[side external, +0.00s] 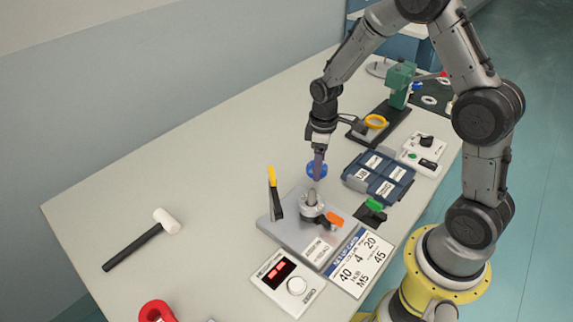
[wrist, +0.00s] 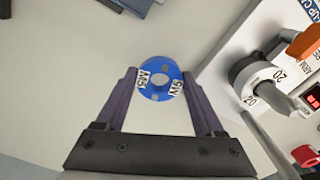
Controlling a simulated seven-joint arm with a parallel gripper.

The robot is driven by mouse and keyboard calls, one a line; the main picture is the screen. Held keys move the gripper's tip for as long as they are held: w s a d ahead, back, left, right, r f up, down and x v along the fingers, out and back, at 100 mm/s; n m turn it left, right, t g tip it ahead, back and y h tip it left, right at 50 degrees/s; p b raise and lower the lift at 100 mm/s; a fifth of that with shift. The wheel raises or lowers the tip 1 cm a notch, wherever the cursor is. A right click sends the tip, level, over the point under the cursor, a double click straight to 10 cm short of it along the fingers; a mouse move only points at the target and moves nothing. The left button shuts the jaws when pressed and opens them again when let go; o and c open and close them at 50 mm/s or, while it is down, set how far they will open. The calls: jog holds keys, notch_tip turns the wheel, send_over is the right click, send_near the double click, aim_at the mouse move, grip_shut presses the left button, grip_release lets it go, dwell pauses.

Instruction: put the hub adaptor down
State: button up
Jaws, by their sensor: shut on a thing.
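The hub adaptor (wrist: 146,90) is a blue ring with a central hole and white labels, one reading M5. My gripper (wrist: 161,76) is shut on its outer edge, one finger on each side. In the side view the blue hub adaptor (side external: 311,171) hangs under my gripper (side external: 318,166), above the table and just behind the spindle fixture. The fixture is a grey plate (side external: 277,229) with an upright metal spindle (side external: 311,198) on a numbered hub. In the wrist view the spindle (wrist: 275,101) stands to the right of the ring, apart from it.
A yellow-handled lever (side external: 274,190) and an orange lever (side external: 335,219) stand by the fixture. A blue labelled tray (side external: 362,185) lies to its right, a display box (side external: 290,284) and setup card (side external: 359,263) in front. A mallet (side external: 135,246) lies left; the table's left side is mostly bare.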

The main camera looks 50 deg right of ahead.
jog(key=m, duration=0.1)
jog(key=w+m, duration=0.1)
jog(key=m, duration=0.1)
jog(key=shift+w+d+f, duration=0.2)
jog(key=shift+w, duration=0.05)
jog(key=shift+w+m, duration=0.3)
jog(key=shift+m, duration=0.7)
jog(key=s, duration=0.2)
jog(key=s+n, duration=0.1)
jog(key=shift+s+a+r+n, duration=0.1)
jog(key=shift+s+a+n, duration=0.1)
jog(key=shift+s+n, duration=0.15)
jog(key=s+d+r, duration=0.1)
jog(key=s+r, duration=0.4)
jog(key=s, duration=0.5)
jog(key=s+d+r, duration=0.1)
jog(key=s+r, duration=0.4)
jog(key=s, duration=0.4)
send_over(362, 178)
jog(key=f, duration=0.9)
jog(key=shift+s, duration=0.2)
jog(key=shift+w+f, duration=0.15)
jog(key=shift+f, duration=1.8)
